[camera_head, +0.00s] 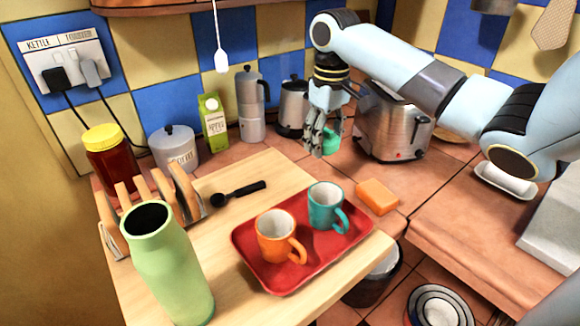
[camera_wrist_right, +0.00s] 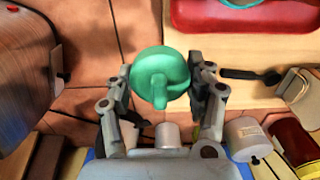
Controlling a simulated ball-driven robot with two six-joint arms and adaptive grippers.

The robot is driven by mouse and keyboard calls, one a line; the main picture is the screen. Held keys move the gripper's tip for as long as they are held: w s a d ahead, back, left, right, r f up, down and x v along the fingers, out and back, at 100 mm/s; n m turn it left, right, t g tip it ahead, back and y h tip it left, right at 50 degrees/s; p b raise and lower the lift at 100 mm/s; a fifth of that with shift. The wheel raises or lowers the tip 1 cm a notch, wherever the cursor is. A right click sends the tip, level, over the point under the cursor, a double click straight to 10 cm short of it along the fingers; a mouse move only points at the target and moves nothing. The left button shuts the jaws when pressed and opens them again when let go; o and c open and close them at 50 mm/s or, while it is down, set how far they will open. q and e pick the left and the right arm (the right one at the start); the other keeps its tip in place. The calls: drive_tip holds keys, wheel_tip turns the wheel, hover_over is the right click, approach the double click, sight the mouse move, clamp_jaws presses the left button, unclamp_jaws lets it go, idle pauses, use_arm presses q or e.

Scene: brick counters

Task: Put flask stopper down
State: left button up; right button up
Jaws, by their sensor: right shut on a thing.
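My right gripper (camera_head: 322,132) is shut on the green flask stopper (camera_head: 331,141), beside the toaster at the back of the counter. In the right wrist view the round stopper (camera_wrist_right: 160,70) sits between the two fingers, its raised grip facing the camera. I cannot tell whether the stopper touches the tiles below it. The tall light green flask (camera_head: 168,265) stands upright at the front left, its dark mouth open. My left gripper is not in view.
A steel toaster (camera_head: 392,122) stands close right of the gripper; a kettle (camera_head: 292,108) and moka pot (camera_head: 250,105) stand left. A red tray (camera_head: 268,278) holds an orange mug (camera_head: 274,238) and a teal mug (camera_head: 324,207). An orange sponge (camera_head: 377,196) lies on otherwise clear tiles.

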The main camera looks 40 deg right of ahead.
hover_over(290, 178)
wheel_tip(290, 178, down, 4)
drive_tip(key=shift+f, duration=0.25)
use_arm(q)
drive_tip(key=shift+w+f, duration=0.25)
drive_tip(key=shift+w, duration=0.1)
use_arm(e)
drive_tip(key=shift+f, duration=2.05)
drive_tip(key=o, duration=1)
drive_tip(key=shift+f, duration=0.1)
drive_tip(key=shift+o, duration=0.2)
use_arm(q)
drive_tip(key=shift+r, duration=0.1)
use_arm(e)
wheel_tip(290, 178, up, 12)
